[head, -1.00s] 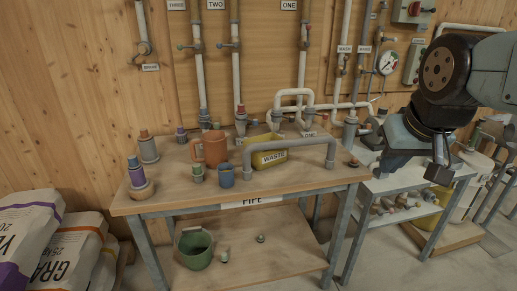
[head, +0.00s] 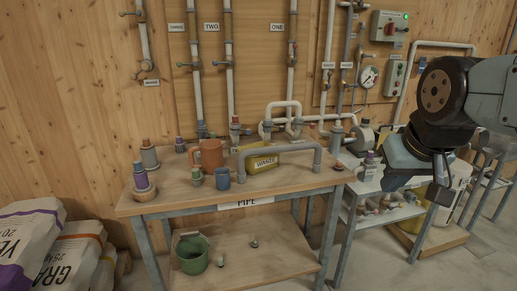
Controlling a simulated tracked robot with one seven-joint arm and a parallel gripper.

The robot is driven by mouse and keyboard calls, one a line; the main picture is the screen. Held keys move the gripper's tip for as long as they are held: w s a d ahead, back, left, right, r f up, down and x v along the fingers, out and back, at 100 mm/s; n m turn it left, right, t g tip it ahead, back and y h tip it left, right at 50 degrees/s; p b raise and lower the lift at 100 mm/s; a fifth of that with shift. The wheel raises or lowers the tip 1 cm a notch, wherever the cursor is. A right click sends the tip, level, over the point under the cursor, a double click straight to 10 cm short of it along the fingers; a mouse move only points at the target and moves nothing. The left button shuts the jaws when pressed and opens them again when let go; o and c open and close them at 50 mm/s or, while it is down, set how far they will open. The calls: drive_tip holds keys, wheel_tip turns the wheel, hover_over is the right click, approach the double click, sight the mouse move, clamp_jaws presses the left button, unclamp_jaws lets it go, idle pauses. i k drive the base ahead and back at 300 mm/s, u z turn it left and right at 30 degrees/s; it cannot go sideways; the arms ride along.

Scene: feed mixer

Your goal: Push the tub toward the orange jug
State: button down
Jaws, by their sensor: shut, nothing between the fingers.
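The yellow tub (head: 262,169) with a WASTE label stands on the wooden bench top, partly hidden behind a grey bent pipe. The orange jug (head: 211,153) stands upright to its left on the same bench, a short gap apart. My gripper (head: 440,197) is at the right, pointing down, shut and empty. It is well away from the tub and jug, in front of the second, lower bench in the picture.
The grey bent pipe (head: 285,148) arches in front of the tub. A blue cup (head: 222,179) stands in front of the jug, with small fittings nearby. White pipes rise behind. The bench's front right is fairly clear.

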sight(256, 164)
drive_tip(key=z, duration=0.25)
drive_tip(key=i, duration=1.55)
drive_tip(key=u, duration=0.35)
